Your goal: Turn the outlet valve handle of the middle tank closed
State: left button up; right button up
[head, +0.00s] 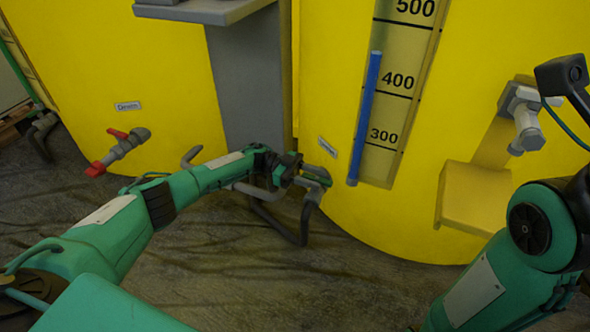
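My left gripper (297,174) is at the low valve (318,176) on the yellow tank with the level gauge (340,215). Its dark fingers overlap the valve body, and I cannot tell whether they touch it or are shut on a handle. The valve's handle is hidden or too small to make out. A small label (327,147) sits on the tank just above the valve. My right arm is at the lower right, but its gripper is not clearly in view. I cannot tell from this view which tank is the middle one.
A yellow tank at left (165,90) carries a drain valve (128,145) with a red handle. A grey post (245,80) stands between the tanks. Dark bent pipework (300,222) is below my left gripper. A yellow bracket (473,197) projects at right. The floor in front is clear.

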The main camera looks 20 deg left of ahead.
pick_arm(q)
jog(key=a, duration=1.2)
jog(key=shift+w+a, duration=0.3)
